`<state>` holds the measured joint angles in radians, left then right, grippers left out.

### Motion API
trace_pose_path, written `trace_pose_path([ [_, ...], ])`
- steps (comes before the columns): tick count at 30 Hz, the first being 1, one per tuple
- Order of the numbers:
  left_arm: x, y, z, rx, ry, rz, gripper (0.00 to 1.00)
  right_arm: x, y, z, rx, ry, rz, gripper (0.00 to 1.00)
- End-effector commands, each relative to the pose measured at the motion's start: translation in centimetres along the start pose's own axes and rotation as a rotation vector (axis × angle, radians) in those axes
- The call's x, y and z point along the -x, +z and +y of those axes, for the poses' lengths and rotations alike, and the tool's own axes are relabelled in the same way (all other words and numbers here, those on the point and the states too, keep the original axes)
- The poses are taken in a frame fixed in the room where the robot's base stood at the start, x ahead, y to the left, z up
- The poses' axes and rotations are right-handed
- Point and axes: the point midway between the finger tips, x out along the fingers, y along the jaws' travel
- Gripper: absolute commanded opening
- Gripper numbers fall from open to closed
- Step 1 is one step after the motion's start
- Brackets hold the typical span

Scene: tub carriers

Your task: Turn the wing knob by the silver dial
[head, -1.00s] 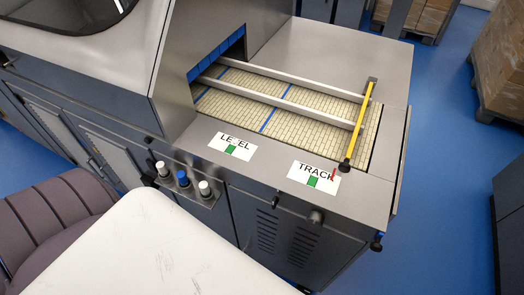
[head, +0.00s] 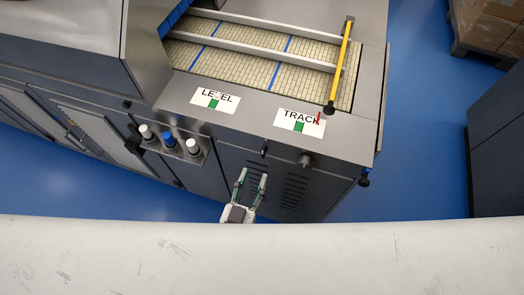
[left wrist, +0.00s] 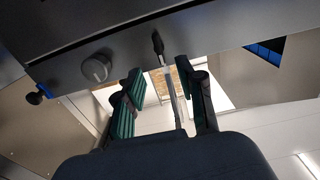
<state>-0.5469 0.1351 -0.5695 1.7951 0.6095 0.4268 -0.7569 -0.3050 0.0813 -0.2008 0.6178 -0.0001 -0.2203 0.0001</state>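The small dark wing knob (head: 264,151) is on the machine's front panel, left of the round silver dial (head: 305,160) in the head view. In the left wrist view the wing knob (left wrist: 157,42) points down from the panel, and the silver dial (left wrist: 97,67) is to its left. My left gripper (head: 252,174) is open and empty, just below the wing knob in the head view. In the left wrist view its fingers (left wrist: 158,72) are spread, with the knob beyond and between the tips; no contact shows. My right gripper is not in view.
Another black knob (head: 364,180) is at the panel's right corner. A bracket with white and blue knobs (head: 168,140) juts out at left. LEVEL (head: 214,101) and TRACK (head: 299,122) labels lie on top. A scuffed white surface (head: 250,255) fills the bottom, hiding my arm.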

Motion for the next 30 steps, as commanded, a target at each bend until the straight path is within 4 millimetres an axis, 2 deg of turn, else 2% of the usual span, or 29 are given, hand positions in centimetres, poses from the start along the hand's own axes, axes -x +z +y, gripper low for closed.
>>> trace_pose_path([
  [3,-2.8,-0.3,0.0,0.0,0.0,0.003,0.39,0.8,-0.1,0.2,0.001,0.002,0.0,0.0],
  [10,-6.3,-0.1,0.0,-0.001,0.0,0.0,0.39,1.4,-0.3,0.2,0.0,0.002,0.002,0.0],
  [15,-7.5,0.0,0.0,0.0,0.001,-0.001,0.39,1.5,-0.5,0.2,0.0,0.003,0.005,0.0],
  [24,-7.6,0.1,0.0,0.0,0.001,-0.002,0.39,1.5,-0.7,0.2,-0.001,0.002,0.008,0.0],
  [30,-7.6,0.1,0.0,0.0,0.001,-0.002,0.05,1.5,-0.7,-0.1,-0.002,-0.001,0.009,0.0],
])
